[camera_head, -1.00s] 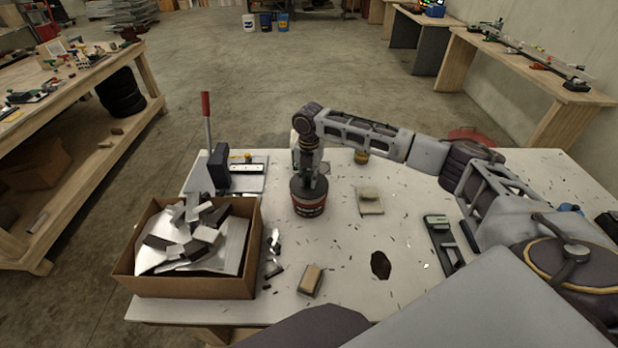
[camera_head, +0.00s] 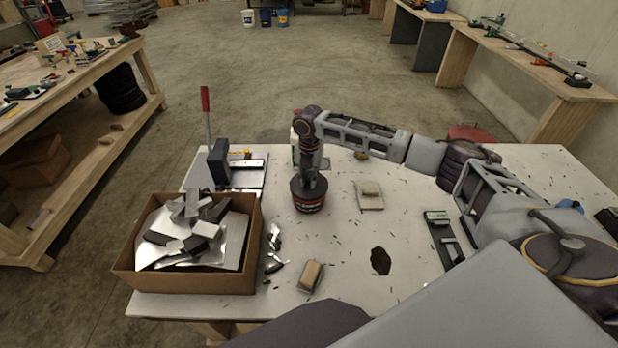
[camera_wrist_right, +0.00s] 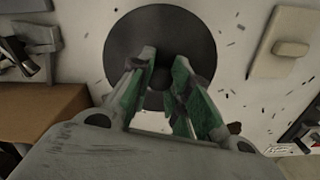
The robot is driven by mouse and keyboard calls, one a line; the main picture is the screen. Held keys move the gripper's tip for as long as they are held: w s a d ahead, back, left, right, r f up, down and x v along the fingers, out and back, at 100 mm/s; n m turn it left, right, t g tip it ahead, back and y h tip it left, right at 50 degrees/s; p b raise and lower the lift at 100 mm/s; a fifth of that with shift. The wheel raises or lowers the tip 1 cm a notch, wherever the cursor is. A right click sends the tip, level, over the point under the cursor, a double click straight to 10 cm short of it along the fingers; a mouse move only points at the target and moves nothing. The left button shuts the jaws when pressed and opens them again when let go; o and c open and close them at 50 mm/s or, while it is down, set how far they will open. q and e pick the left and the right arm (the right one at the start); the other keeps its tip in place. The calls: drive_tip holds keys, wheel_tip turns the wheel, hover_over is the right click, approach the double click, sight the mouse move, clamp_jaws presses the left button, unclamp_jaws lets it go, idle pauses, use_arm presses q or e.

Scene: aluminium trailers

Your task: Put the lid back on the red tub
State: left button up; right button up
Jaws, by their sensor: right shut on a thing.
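The red tub (camera_head: 310,207) stands upright on the white table, left of the middle. Its dark round lid (camera_head: 297,188) sits over the tub's top, and I cannot tell if it is fully seated. My right gripper (camera_head: 313,183) points down onto the lid. In the right wrist view, its green-padded fingers (camera_wrist_right: 160,78) are shut on the small knob in the middle of the lid (camera_wrist_right: 122,42). The lid hides the tub there. My left gripper is not in view.
A cardboard box (camera_head: 190,282) of metal offcuts stands left of the tub. A lever tool (camera_head: 218,162) with a red handle is behind the box. A beige block on a pad (camera_head: 370,204) lies right of the tub.

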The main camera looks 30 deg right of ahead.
drive_tip(key=shift+r+p, duration=0.1)
drive_tip(key=shift+p, duration=0.95)
idle(1.4)
drive_tip(key=shift+f+p, duration=0.25)
drive_tip(key=shift+p, duration=0.4)
idle(1.8)
idle(0.3)
drive_tip(key=o, duration=1.4)
drive_tip(key=shift+r, duration=0.25)
drive_tip(key=shift+r, duration=3.25)
